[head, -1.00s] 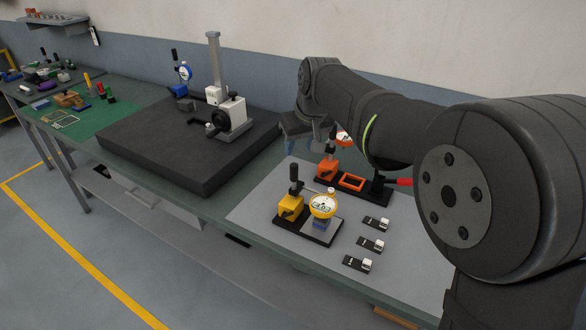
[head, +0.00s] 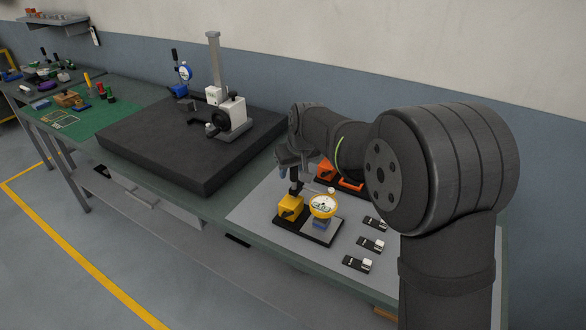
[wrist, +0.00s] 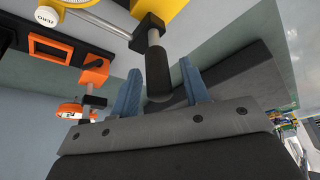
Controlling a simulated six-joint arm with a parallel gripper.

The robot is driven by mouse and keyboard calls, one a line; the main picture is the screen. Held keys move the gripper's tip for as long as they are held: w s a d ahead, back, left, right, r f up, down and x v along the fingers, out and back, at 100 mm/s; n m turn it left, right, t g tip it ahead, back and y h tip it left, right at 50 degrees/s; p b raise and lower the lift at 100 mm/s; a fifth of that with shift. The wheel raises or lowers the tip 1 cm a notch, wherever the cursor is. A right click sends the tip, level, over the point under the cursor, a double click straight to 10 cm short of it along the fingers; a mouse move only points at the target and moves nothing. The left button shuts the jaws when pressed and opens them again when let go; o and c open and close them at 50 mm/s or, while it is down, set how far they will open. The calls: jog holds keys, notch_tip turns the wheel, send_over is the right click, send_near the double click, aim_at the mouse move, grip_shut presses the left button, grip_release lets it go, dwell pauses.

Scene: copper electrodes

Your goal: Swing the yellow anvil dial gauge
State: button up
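The yellow anvil (head: 290,207) stands on a dark base plate on the grey mat, with a yellow-rimmed dial gauge (head: 323,205) to its right over a small blue block. A black handle (head: 295,188) rises above the anvil. My gripper (head: 295,168) is at the top of this handle. In the wrist view the handle (wrist: 157,76) sits between the two blue fingers of my gripper (wrist: 162,82), which are apart with gaps visible. The yellow anvil (wrist: 160,8) and part of the dial gauge (wrist: 46,17) show at the top edge there.
An orange anvil (head: 325,168) with its frame stands behind, partly hidden by my arm; its orange gauge (wrist: 70,111) shows in the wrist view. Several small black-and-silver pieces (head: 370,244) lie to the right. A dark surface plate (head: 150,150) carries a gauge stand (head: 232,115) at left.

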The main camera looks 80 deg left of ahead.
grip_shut()
jog(key=shift+n, duration=0.3)
jog(key=n, duration=0.2)
jog(key=n+g, duration=0.1)
jog(key=shift+s+n+g+h, duration=0.1)
jog(key=shift+n+g+h, duration=0.2)
jog(key=shift+n, duration=0.1)
jog(key=n+g+h, duration=0.1)
jog(key=n, duration=0.3)
jog(key=shift+s+d+n, duration=0.1)
jog(key=shift+n, duration=0.2)
jog(key=n+h, duration=0.1)
jog(key=n, duration=0.1)
jog(key=n+g, duration=0.1)
jog(key=n, duration=0.1)
jog(key=shift+s+d+h, duration=0.1)
jog(key=shift+h, duration=0.3)
jog(key=shift+d+n+h, duration=0.1)
jog(key=shift+n+h, duration=0.35)
jog(key=shift+n, duration=0.8)
jog(key=shift+d+n+h, duration=0.1)
jog(key=shift+n+h, duration=0.35)
jog(key=shift+n, duration=0.8)
